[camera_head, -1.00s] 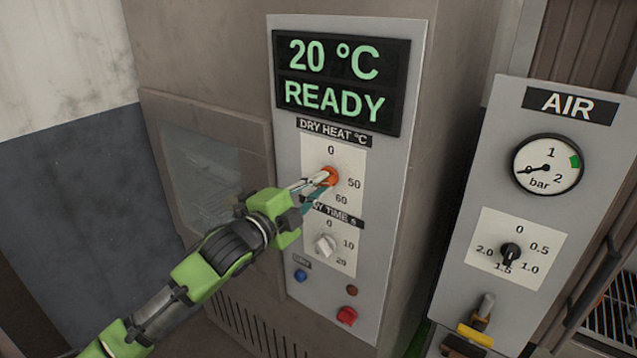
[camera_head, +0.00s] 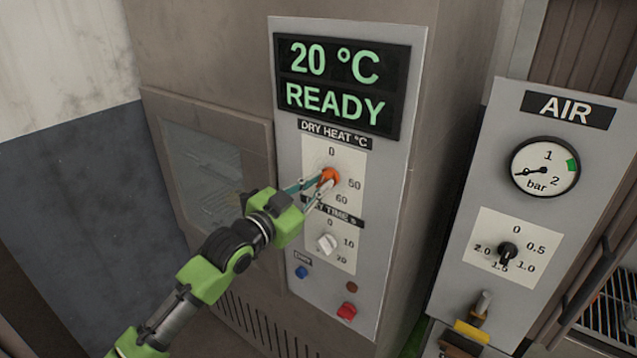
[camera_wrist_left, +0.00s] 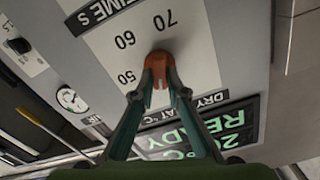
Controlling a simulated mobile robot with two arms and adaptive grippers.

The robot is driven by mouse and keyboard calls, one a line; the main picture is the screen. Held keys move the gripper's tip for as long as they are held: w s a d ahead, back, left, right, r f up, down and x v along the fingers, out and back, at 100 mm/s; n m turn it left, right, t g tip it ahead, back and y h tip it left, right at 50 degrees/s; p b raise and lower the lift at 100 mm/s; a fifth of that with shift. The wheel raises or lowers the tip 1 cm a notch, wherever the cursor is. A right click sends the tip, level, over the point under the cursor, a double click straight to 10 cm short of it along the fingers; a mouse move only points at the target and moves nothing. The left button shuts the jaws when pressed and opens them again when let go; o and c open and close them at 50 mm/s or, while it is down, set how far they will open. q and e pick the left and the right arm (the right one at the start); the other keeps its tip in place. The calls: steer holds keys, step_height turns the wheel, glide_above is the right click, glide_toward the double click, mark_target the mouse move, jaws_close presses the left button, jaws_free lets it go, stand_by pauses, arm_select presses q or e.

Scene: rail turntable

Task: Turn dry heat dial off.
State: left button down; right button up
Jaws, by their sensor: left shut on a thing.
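The dry heat dial (camera_head: 328,177) is an orange knob on the white scale plate under the "DRY HEAT °C" label. The scale shows 0 at the top, with 50 and 60 at the right and lower right. My left gripper (camera_head: 322,184) is shut on the dial, its fingertips on both sides of the knob. In the left wrist view the orange dial (camera_wrist_left: 159,66) sits between the two fingertips, near 50, 60 and 70. The display (camera_head: 340,82) reads "20 °C READY". My right gripper is not in view.
Just below is the white dry time dial (camera_head: 327,243). A blue button (camera_head: 302,272) and a red knob (camera_head: 347,311) sit lower on the panel. The air panel with its gauge (camera_head: 545,167) and black dial (camera_head: 508,252) stands to the right.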

arm_select(q)
steer(key=shift+a+n+p, duration=0.1)
steer(key=shift+n+p, duration=0.25)
steer(key=shift+n, duration=1.55)
steer(key=shift+f, duration=0.1)
steer(key=c, duration=2)
jaws_free()
steer(key=v, duration=1.2)
